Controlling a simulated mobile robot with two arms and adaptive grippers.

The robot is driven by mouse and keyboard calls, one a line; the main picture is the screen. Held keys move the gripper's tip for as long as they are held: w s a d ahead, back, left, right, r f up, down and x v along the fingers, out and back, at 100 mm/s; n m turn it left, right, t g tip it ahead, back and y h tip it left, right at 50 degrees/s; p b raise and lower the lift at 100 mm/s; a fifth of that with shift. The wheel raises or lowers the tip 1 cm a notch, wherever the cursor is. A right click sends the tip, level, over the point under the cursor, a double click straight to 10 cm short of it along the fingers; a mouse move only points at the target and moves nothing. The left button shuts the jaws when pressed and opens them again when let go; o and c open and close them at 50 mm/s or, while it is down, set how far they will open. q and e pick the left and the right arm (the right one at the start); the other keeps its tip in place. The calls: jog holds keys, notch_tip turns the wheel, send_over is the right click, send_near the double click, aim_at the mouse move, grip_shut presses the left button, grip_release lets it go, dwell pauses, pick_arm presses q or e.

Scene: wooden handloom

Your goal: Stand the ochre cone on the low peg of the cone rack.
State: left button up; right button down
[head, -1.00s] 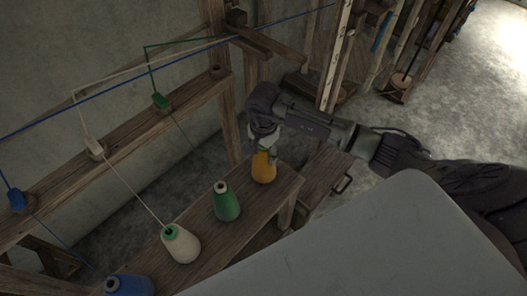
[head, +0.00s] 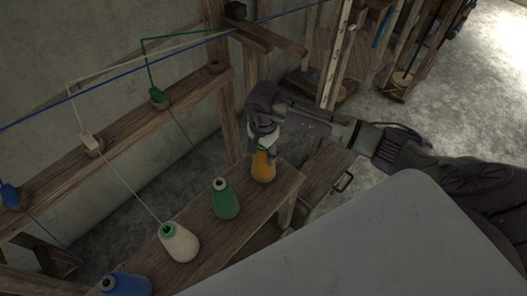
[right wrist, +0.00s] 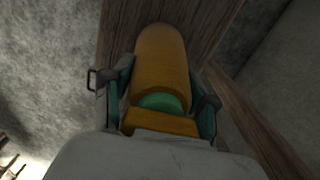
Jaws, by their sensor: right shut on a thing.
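The ochre cone (head: 263,167) is upright at the far right end of the low plank of the cone rack (head: 240,222). My right gripper (head: 263,148) is above it, with its fingers shut around the cone's top. In the right wrist view the ochre cone (right wrist: 162,65) lies between the two fingers (right wrist: 160,100), with a green band near its narrow end. The low peg is not visible; I cannot tell whether the cone's base touches the plank or sits over a peg. My left gripper is not in view.
On the same plank stand a green cone (head: 226,199), a cream cone (head: 180,242) and a blue cone (head: 126,285). Threads run up from them to guides on the upper beam (head: 120,130). A grey surface (head: 380,245) fills the lower right.

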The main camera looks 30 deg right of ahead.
jog(key=shift+c, duration=1.2)
grip_release()
jog(key=shift+o, duration=0.3)
jog(key=shift+o, duration=0.9)
jog(key=shift+r+p, duration=2.1)
jog(key=shift+r, duration=1.45)
jog(key=shift+a, duration=0.1)
